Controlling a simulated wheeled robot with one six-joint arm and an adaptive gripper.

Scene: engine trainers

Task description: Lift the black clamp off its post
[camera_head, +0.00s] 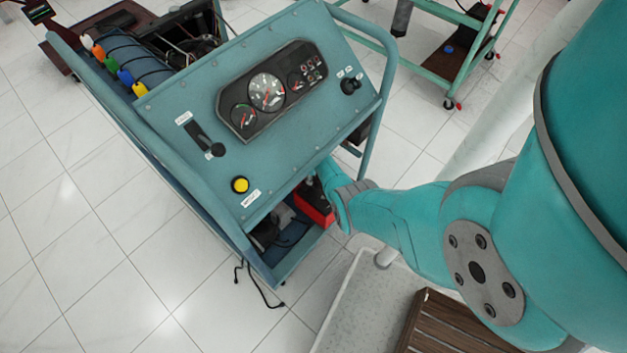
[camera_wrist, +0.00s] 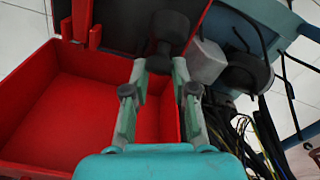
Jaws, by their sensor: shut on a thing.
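The black clamp (camera_wrist: 170,30) is a dark rounded piece in the wrist view, at the far end of my fingers. My gripper (camera_wrist: 160,70) is shut on it, with one teal finger on each side. Whether the clamp sits around its post or is clear of it I cannot tell; the post is hidden. A red battery box (camera_wrist: 60,105) lies below and to the left of the fingers.
The teal trainer panel (camera_head: 200,90) with gauges stands over the red box. Its side rail (camera_head: 381,100) rises close to my arm. Black cables (camera_wrist: 265,135) and a grey block (camera_wrist: 207,62) lie right of my fingers. Tiled floor at left is clear.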

